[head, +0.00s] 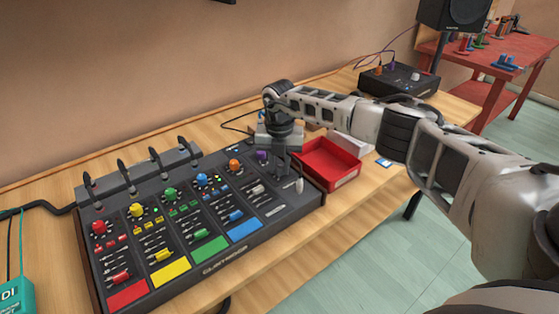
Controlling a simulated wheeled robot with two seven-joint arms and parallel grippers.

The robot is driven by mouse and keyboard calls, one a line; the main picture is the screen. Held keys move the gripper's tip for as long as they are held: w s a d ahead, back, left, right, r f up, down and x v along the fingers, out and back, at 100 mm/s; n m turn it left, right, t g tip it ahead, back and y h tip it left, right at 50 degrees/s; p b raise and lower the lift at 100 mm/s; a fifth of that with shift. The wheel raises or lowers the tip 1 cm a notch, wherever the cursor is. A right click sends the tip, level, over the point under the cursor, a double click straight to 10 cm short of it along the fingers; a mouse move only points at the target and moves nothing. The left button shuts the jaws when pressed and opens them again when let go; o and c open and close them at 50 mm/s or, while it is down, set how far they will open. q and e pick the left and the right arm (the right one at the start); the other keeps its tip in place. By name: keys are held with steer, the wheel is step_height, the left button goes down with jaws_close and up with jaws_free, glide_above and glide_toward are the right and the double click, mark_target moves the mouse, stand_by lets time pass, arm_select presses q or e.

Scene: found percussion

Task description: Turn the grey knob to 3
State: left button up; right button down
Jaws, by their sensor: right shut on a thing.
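The mixer (205,262) is a dark console on the wooden table, with coloured knobs and sliders in columns. My right gripper (282,174) comes down from above onto the mixer's right end, beside the purple knob (262,155). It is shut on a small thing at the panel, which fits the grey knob. The fingers hide that knob, so its pointer and the number 3 cannot be read. A pale slider cap (299,185) shows just right of the fingers. My left gripper is not in view.
A red tray (330,178) stands close to the mixer's right end, under my right arm. Several thin upright leads rise from the mixer's back edge. A black box with knobs (398,79) and a speaker (452,14) are farther back.

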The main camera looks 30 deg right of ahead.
mark_target(279, 168)
steer(key=shift+r+m, duration=0.1)
steer(key=shift+m, duration=0.3)
steer(key=c, duration=1.2)
jaws_free()
steer(key=shift+c, duration=0.2)
step_height(279, 168, up, 16)
steer(key=b, duration=0.1)
steer(key=shift+b, duration=0.3)
